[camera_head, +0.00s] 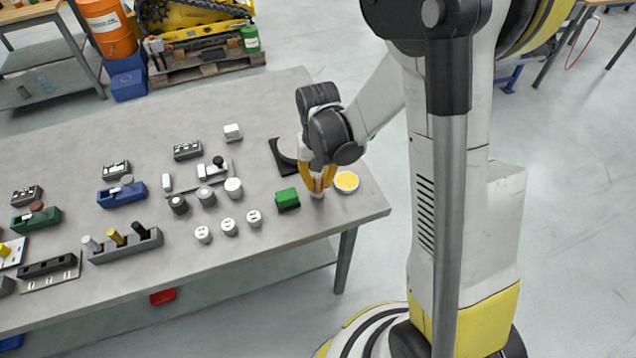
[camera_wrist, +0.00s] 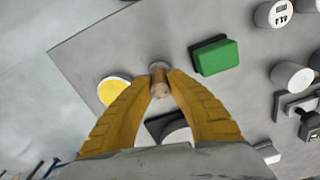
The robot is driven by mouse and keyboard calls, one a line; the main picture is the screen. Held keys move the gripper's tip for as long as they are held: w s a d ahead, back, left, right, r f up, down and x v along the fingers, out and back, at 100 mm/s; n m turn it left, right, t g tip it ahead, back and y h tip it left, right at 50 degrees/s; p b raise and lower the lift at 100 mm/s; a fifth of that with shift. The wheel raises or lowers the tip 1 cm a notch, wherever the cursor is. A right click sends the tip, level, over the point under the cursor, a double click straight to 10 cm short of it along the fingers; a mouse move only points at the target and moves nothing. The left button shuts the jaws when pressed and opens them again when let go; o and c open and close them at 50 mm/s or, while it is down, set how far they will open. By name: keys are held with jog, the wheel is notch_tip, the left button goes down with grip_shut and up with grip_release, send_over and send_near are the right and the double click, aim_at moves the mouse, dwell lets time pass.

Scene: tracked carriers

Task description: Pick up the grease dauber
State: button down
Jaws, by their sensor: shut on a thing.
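The grease dauber (camera_wrist: 160,88) looks like a short tan cylinder with a pale grey-white end. My gripper (camera_wrist: 160,80) is shut on it, one yellow finger at each side. In the head view my gripper (camera_head: 317,184) points down at the right end of the grey table, and only the pale lower end of the dauber (camera_head: 317,195) shows under the fingers. I cannot tell whether that end touches the tabletop. A round white tin with yellow content (camera_head: 346,181) stands just right of the gripper; it also shows in the wrist view (camera_wrist: 115,91).
A green block (camera_head: 287,199) lies close left of the gripper. A black curved holder (camera_head: 282,158) is behind it. Several white cylinders (camera_head: 254,218) and small fixtures cover the grey table (camera_head: 330,228) farther left. The table's right edge is near the tin.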

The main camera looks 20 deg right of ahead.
aim_at(319, 179)
notch_tip(319, 179, up, 4)
jog(key=shift+f+p, duration=0.2)
jog(key=shift+p, duration=0.45)
jog(key=s+d+r+p, duration=0.2)
jog(key=s+d+r, duration=0.4)
jog(key=d, duration=0.4)
jog(key=shift+r+p, duration=0.15)
jog(key=shift+p, duration=0.15)
jog(key=shift+w, duration=0.15)
dwell(0.5)
